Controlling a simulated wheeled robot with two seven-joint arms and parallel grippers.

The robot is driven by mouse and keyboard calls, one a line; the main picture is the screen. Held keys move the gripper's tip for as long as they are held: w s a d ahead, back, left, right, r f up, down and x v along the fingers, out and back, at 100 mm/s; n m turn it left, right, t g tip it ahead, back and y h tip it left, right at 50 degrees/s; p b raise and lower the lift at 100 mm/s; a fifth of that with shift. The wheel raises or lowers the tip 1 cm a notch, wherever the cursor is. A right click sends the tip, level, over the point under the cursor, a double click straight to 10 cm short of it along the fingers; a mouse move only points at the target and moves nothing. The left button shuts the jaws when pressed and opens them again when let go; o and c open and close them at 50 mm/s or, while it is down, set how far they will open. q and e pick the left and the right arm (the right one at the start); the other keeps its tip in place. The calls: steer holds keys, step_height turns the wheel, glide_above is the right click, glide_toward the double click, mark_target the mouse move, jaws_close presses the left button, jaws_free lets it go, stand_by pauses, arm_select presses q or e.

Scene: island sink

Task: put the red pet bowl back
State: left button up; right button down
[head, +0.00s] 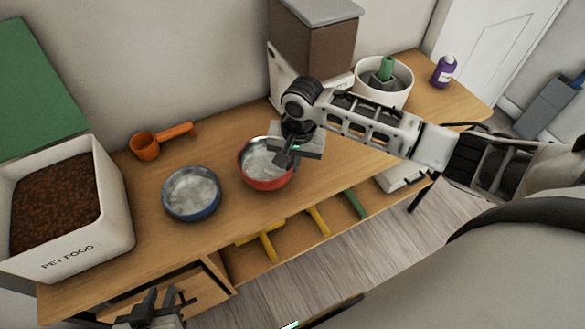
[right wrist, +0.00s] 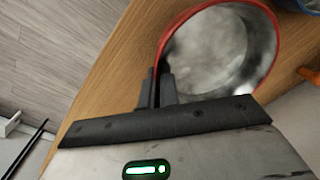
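The red pet bowl (head: 268,184), with a silvery inside, stands upright on the wooden counter right of the blue bowl. My right gripper (head: 284,158) is over its right side and hides part of it. In the right wrist view the red bowl (right wrist: 272,38) has its rim between the two close fingers of my right gripper (right wrist: 160,80), one finger inside and one outside. I see no clear gap under the bowl. My left gripper (head: 160,300) is low at the bottom left, in front of the counter, empty with its fingers apart.
The blue bowl (head: 191,194) is close on the left. An orange scoop (head: 146,146) lies behind it. The white pet food bin (head: 112,215) fills the left end. A white pot (head: 384,97) and purple bottle (head: 444,72) stand right. Yellow-handled tools (head: 268,245) are on the shelf below.

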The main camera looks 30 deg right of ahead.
steer(key=shift+w+d+f, duration=0.1)
steer(key=shift+w+f, duration=0.1)
steer(key=shift+f, duration=1.55)
steer(key=c, duration=1.6)
jaws_free()
steer(key=shift+f, duration=0.1)
steer(key=shift+c, duration=0.2)
step_height(320, 180, up, 12)
steer(key=shift+s+d+p, duration=0.35)
steer(key=shift+d, duration=0.1)
